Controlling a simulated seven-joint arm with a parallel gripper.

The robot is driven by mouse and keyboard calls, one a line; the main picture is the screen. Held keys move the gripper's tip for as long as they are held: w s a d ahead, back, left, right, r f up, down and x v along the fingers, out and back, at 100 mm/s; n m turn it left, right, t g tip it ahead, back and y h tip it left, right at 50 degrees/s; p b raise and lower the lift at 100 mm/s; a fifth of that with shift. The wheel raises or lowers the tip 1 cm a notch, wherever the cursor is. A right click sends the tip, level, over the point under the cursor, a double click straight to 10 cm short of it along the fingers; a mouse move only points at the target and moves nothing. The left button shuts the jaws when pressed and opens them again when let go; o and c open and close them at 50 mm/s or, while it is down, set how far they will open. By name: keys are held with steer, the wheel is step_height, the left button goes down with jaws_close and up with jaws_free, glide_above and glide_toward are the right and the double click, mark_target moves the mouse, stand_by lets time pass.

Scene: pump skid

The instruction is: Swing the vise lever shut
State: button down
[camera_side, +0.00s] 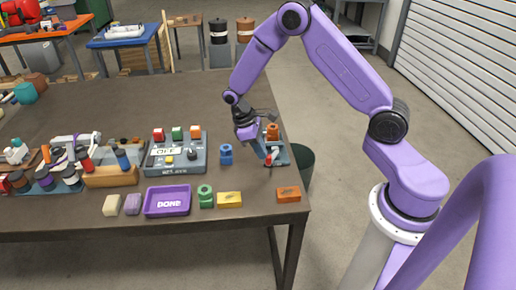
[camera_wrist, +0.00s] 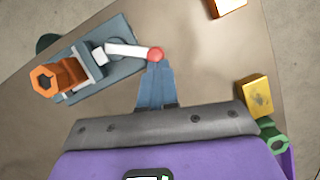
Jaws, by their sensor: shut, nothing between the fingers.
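The vise has a grey-blue base plate (camera_wrist: 119,67) near the table's right edge; in the side view its base (camera_side: 284,158) is partly hidden by my gripper. An orange hexagonal part (camera_wrist: 57,78) sits in the jaws at the plate's left in the wrist view. The white vise lever (camera_wrist: 127,50) reaches right from the jaws and ends in a red ball knob (camera_wrist: 156,54). My gripper (camera_wrist: 157,66) is shut and empty, its blue fingertips right at the knob. I cannot tell whether they touch. In the side view my gripper (camera_side: 265,155) points down at the lever.
A blue part (camera_side: 226,155) stands left of the vise. A yellow block (camera_side: 229,200), a green part (camera_side: 205,196) and an orange block (camera_side: 288,194) lie toward the front edge. A purple tray (camera_side: 167,200) and a grey control box (camera_side: 176,155) are farther left.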

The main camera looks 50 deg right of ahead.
steer(key=shift+s+n, duration=0.25)
steer(key=shift+n, duration=0.15)
steer(key=shift+s+n+t+h, duration=0.3)
steer(key=shift+s+n+h, duration=0.1)
steer(key=shift+s+n, duration=0.4)
steer(key=s+n, duration=0.1)
steer(key=n, duration=0.1)
steer(key=s+n+t, duration=0.1)
steer(key=n, duration=0.1)
steer(key=shift+d+h, duration=0.35)
steer(key=shift+h, duration=0.05)
steer(key=n, duration=0.1)
steer(key=s+d+n+t, duration=0.1)
steer(key=shift+s+n, duration=0.3)
steer(key=shift+s+d, duration=0.6)
steer(key=shift+d, duration=0.15)
